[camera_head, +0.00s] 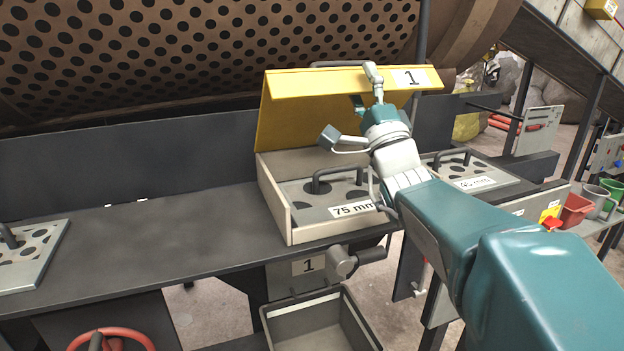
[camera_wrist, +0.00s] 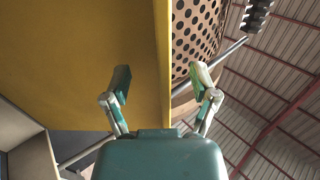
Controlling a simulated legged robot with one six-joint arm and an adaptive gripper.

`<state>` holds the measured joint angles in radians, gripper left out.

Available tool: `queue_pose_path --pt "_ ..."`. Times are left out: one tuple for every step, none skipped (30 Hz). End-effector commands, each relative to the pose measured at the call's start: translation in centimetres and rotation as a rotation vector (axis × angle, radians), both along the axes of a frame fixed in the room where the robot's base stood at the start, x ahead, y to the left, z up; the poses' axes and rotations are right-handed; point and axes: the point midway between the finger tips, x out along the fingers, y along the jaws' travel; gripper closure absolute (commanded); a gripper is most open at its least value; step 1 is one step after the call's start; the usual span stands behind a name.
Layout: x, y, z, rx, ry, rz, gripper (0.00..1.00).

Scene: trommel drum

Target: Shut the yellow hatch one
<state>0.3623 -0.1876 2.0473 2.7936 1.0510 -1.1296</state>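The yellow hatch 1 (camera_head: 300,112) stands raised at the back of a grey box (camera_head: 290,222), with a white "1" label on its folded top edge. The box is open and shows a screen plate marked 75 mm (camera_head: 325,200) with a dark handle. My gripper (camera_head: 366,88) is at the hatch's top edge, near the label. In the wrist view, the fingers of my gripper (camera_wrist: 163,80) are spread apart. The edge of the yellow hatch (camera_wrist: 80,60) runs between them, one finger on each side. I cannot tell whether either finger touches it.
A grey perforated plate (camera_head: 30,255) lies at the bench's left end. Another screen plate (camera_head: 470,178) is right of my gripper. The perforated drum (camera_head: 200,50) is behind. The bench's left middle is clear.

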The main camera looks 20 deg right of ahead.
Motion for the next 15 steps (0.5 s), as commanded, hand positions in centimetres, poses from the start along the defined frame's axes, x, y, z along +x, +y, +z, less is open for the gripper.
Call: queue_pose_path --pt "0.0 0.0 0.1 0.000 -0.001 0.000 0.14" --pt "0.0 0.0 0.1 0.000 -0.002 0.000 0.14" --pt "0.0 0.0 0.1 0.000 -0.002 0.000 0.14" --pt "-0.1 0.0 0.1 0.000 -0.002 0.000 0.14" --pt "-0.1 0.0 0.1 0.000 -0.003 0.000 0.14" --pt "-0.1 0.0 0.1 0.000 -0.003 0.000 0.14" --pt "-0.1 0.0 0.1 0.000 -0.003 0.000 0.14" --pt "-0.1 0.0 0.1 -0.001 -0.004 -0.001 0.14" --pt "-0.1 0.0 0.1 -0.001 -0.004 -0.001 0.14" --pt "-0.1 0.0 0.1 -0.001 -0.004 -0.001 0.14" --pt "-0.2 0.0 0.1 -0.001 -0.004 -0.001 0.14" --pt "-0.4 0.0 -0.1 -0.001 -0.003 -0.001 0.14" --pt "-0.6 0.0 -0.2 -0.001 -0.003 -0.001 0.14" --pt "-0.8 0.0 -0.4 0.000 -0.003 -0.001 0.14" --pt "-1.1 -0.1 -0.6 0.000 -0.004 -0.001 0.14"
